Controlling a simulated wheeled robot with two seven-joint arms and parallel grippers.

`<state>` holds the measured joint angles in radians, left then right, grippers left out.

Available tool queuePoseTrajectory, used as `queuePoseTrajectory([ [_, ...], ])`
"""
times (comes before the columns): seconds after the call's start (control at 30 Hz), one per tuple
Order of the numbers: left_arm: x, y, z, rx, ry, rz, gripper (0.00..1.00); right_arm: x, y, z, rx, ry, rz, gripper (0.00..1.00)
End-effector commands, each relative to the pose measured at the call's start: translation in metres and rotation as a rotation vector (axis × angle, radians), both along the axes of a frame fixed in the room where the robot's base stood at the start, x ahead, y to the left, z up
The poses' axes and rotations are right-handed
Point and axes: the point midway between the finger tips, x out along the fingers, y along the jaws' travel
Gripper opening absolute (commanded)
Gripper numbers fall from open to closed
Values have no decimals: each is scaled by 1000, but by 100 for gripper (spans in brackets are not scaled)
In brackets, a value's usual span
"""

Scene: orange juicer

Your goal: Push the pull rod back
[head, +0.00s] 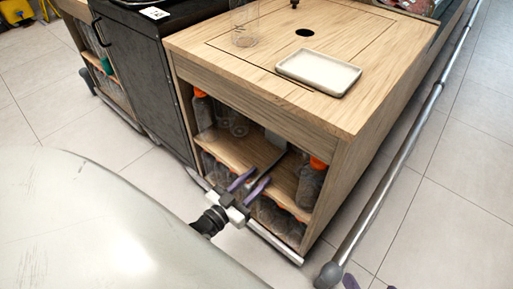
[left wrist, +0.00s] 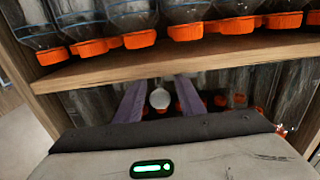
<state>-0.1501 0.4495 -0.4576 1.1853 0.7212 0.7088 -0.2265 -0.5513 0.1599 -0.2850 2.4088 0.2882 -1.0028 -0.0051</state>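My left gripper (head: 261,175) is at the open front of the wooden cabinet (head: 262,82), level with its shelves. Its two purple fingers are apart. In the left wrist view, the left gripper (left wrist: 160,82) has a small pale round end (left wrist: 159,98) showing between its fingers, with gaps on both sides. This may be the end of the pull rod, but I cannot tell for sure. In the head view a thin dark bar (head: 272,165) runs from between the fingers into the cabinet. My right gripper (head: 364,283) shows only as two separate purple tips at the bottom edge.
Orange-capped bottles stand on the cabinet's shelf, one at the right (head: 311,183) and others at the left (head: 203,110). More bottles fill the level below. A white tray (head: 318,72) and a clear cup (head: 244,25) stand on top. A metal rail (head: 395,165) runs along the right.

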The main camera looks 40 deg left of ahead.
Motion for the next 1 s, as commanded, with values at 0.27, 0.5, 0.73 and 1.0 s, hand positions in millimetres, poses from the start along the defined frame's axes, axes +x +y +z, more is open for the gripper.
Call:
queuePoseTrajectory([
  [0.27, -2, 0, 0, 0, 1, 0, 35, 0, 0, 2, 2, -3, 0, 69],
  [0.5, -35, 3, 2, 0, 5, 1, 35, 2, -4, 7, -26, 1, 0, 69],
  [0.73, -79, 6, 1, -1, 4, 1, 35, -1, -11, -9, -79, 46, 1, 69],
  [1.0, -103, 8, 1, 0, 0, 1, 35, -1, -15, -16, -103, 61, 0, 69],
])
